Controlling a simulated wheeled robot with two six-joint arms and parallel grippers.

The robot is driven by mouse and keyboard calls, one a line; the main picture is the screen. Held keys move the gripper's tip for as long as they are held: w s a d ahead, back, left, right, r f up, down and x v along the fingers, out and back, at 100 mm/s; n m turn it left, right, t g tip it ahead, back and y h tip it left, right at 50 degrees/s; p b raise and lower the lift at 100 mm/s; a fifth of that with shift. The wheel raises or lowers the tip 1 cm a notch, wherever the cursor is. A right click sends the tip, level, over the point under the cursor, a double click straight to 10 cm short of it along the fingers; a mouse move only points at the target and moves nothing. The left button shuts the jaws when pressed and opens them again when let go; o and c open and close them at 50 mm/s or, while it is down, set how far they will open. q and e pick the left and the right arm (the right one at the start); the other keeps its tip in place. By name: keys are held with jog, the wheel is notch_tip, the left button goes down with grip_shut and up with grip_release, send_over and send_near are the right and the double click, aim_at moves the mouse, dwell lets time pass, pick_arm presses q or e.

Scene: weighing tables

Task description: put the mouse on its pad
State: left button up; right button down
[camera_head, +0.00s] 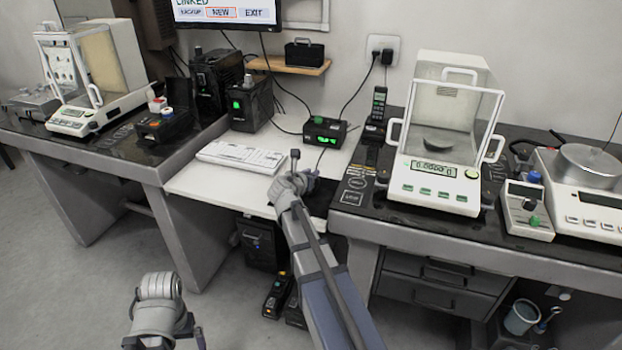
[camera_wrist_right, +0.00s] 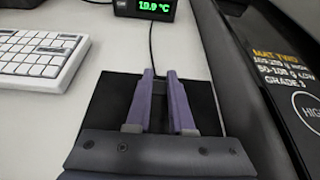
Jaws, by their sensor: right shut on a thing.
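The black mouse pad (camera_wrist_right: 205,102) lies on the white desk, to the right of the keyboard; part of it shows beside my right arm in the head view (camera_head: 319,197). My right gripper (camera_wrist_right: 160,76) is over the pad, and it also shows in the head view (camera_head: 293,184). Its two fingers are shut on the mouse, which is mostly hidden as a dark shape between them. A thin cord runs from the fingertips to the back of the desk. I cannot tell whether the mouse touches the pad. My left arm's end (camera_head: 159,287) hangs low in front of the desk, its fingers unclear.
A white keyboard (camera_head: 241,157) lies left of the pad. A black box with a green display (camera_head: 325,131) stands behind. The raised dark weighing table (camera_head: 350,198) borders the desk on the right, with a glass-cased balance (camera_head: 441,140) on it. The desk's front left is clear.

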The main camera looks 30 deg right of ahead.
jog(key=shift+f, duration=0.1)
jog(key=c, duration=0.8)
grip_release()
jog(key=shift+r, duration=0.2)
jog(key=shift+s+a+r, duration=0.2)
jog(key=shift+s, duration=0.05)
jog(key=p+v, duration=0.4)
jog(key=v, duration=0.6)
jog(key=shift+a+r, duration=0.15)
jog(key=shift+s+a+r+p, duration=0.1)
jog(key=shift+s+a+p, duration=0.2)
jog(key=shift+a, duration=0.1)
